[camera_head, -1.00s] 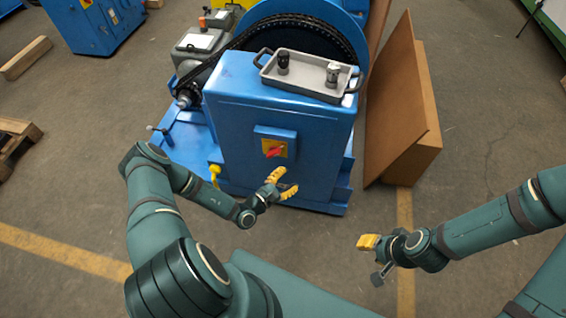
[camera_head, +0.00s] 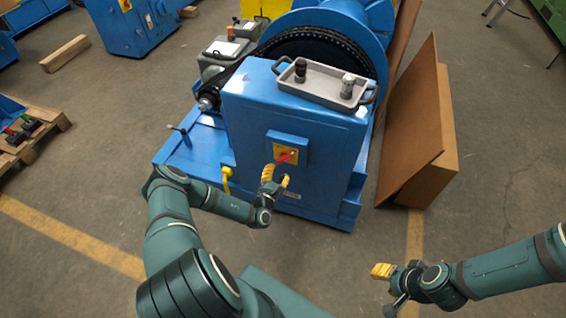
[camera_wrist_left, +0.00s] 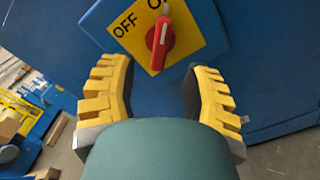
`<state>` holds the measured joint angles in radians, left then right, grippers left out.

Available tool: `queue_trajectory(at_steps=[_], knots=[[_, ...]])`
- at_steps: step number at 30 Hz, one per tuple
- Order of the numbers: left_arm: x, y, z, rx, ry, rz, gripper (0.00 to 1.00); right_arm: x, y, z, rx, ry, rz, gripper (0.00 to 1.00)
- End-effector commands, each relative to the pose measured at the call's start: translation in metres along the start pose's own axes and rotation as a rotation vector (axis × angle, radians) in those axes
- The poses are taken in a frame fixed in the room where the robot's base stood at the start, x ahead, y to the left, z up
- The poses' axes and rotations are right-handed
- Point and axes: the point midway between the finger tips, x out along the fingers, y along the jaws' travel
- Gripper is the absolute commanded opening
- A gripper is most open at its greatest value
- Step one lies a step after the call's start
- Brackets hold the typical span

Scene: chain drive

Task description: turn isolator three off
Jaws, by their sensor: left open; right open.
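The isolator is a red rotary handle (camera_head: 286,157) on a yellow plate, set on a blue box (camera_head: 302,148) on the front of the blue machine cabinet. In the left wrist view the red handle (camera_wrist_left: 160,42) stands near the top middle, with OFF on the plate at its left and an O at the cut-off top edge. The handle's white line points up, toward that cut-off label. My left gripper (camera_head: 275,178) is open, just below the handle; its yellow fingers (camera_wrist_left: 150,95) do not enclose it. My right gripper (camera_head: 384,285) is open and empty, away at the lower right.
A grey tray (camera_head: 318,93) with two small fittings sits on the cabinet top. A yellow plug (camera_head: 227,177) hangs left of the isolator. Brown boards (camera_head: 415,130) lean at the cabinet's right. The floor before the cabinet's right side is clear.

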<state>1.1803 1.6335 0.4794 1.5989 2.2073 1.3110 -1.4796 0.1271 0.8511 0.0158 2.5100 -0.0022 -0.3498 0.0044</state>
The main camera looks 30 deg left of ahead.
Motion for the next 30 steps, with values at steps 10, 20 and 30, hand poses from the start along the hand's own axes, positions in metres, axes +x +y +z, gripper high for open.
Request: queue_trajectory(at_steps=[10,20,30], knots=[[0.054,-0.001,-0.001,0.0,-0.001,0.0,0.48,0.016,0.006,-0.002,-0.001,0.008,0.001,0.41],[0.065,0.0,0.0,-0.001,0.0,0.0,0.48,0.017,0.007,-0.002,-0.001,0.01,0.001,0.41],[0.064,0.0,0.0,-0.001,0.0,-0.001,0.0,0.017,0.006,-0.002,-0.001,0.01,0.001,0.41]])
